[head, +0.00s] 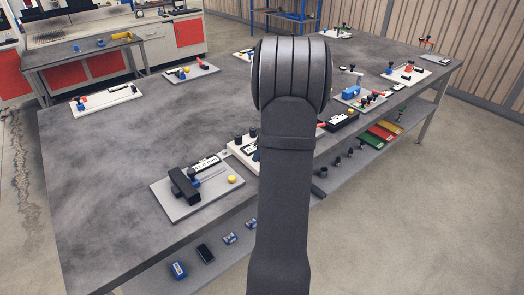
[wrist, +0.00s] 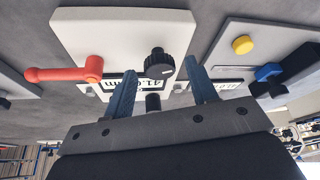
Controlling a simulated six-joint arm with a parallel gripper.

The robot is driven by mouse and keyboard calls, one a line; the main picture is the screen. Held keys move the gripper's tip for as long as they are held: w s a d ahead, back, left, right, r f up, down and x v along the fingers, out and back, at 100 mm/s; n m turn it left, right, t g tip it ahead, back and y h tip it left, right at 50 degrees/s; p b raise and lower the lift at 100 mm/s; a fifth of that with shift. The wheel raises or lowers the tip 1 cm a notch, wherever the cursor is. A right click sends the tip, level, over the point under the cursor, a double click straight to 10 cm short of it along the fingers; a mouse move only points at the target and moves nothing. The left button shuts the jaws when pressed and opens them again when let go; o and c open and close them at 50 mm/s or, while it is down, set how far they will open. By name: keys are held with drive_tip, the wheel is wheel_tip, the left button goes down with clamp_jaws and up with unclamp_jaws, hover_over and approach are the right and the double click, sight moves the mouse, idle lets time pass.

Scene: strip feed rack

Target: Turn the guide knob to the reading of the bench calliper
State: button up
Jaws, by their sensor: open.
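In the wrist view, a black ribbed knob (wrist: 158,63) stands on a white plate (wrist: 110,25). My gripper (wrist: 161,71) is open, its two blue fingers apart on either side of the knob in the picture; I cannot tell whether they touch it. A display (wrist: 113,84) with "mm" shows partly behind the fingers. A second black post (wrist: 153,102) shows lower between them. The neighbouring grey plate carries a display (wrist: 226,85), a blue part (wrist: 268,72) and a black block (wrist: 300,62), which looks like the calliper; its reading is unclear. In the head view my arm hides the gripper.
A red lever (wrist: 65,71) sits on the white plate left of the knob. A yellow button (wrist: 242,44) is on the grey plate, also seen in the head view (head: 232,180).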

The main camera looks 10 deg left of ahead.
drive_tip(key=v, duration=1.7)
drive_tip(key=shift+s, duration=0.1)
drive_tip(key=x, duration=1.7)
drive_tip(key=shift+f, duration=0.1)
